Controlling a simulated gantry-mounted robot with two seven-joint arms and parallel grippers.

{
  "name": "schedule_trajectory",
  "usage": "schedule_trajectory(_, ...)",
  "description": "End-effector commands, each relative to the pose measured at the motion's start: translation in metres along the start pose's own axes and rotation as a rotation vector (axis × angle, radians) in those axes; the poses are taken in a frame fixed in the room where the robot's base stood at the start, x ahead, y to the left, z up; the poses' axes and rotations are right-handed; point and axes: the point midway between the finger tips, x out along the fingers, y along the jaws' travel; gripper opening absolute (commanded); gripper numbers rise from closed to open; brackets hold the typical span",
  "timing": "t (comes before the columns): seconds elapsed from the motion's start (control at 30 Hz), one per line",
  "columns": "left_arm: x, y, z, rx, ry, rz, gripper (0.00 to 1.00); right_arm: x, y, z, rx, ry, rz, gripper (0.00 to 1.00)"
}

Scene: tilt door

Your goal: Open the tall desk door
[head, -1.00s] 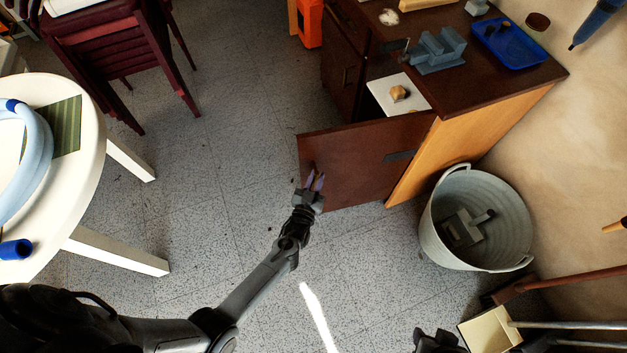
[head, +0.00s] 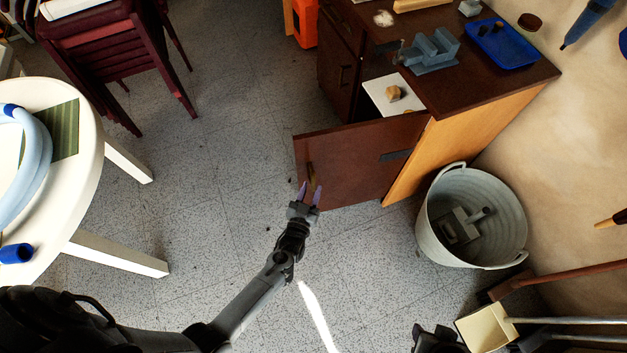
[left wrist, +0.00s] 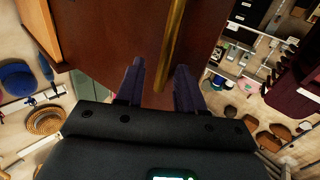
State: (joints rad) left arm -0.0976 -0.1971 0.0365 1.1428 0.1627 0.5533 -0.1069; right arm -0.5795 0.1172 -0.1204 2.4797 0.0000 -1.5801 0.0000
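The tall desk door (head: 355,165) is a dark brown panel, swung well out from the desk (head: 465,85). It also fills the upper middle of the left wrist view (left wrist: 110,30). Its brass handle (head: 311,174) is near the free edge, and the handle also shows in the left wrist view (left wrist: 173,40).
A grey bucket (head: 508,205) stands right of the desk. A dustpan (head: 485,328) lies at the lower right. A white round table (head: 85,200) is at left, with stacked dark red chairs (head: 100,50) behind. The floor between table and door is clear.

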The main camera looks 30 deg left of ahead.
Motion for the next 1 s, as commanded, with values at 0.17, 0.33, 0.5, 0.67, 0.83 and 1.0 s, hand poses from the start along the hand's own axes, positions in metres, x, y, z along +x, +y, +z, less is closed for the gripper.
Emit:
schedule_trajectory(0.17,-0.033,0.001,-0.001,0.000,-0.004,0.000,0.38,-0.011,0.001,-0.004,-0.001,0.000,0.002,0.43)
schedule_trajectory(0.33,-0.054,0.001,-0.001,-0.001,-0.002,0.001,0.38,-0.015,0.002,-0.005,-0.003,0.000,0.003,0.43)
schedule_trajectory(0.5,-0.066,0.001,0.000,-0.001,-0.003,0.001,0.38,-0.017,0.002,-0.005,-0.005,0.000,0.004,0.43)
schedule_trajectory(0.67,-0.068,0.002,0.000,-0.001,-0.001,0.001,0.38,-0.017,0.002,-0.005,-0.005,0.000,0.004,0.43)
schedule_trajectory(0.83,-0.067,0.002,0.000,-0.001,-0.002,0.001,0.38,-0.017,0.002,-0.005,-0.004,0.000,0.004,0.43)
schedule_trajectory(1.0,-0.068,0.001,0.001,-0.001,-0.003,0.001,0.38,-0.018,0.002,-0.005,-0.004,-0.001,0.004,0.43)
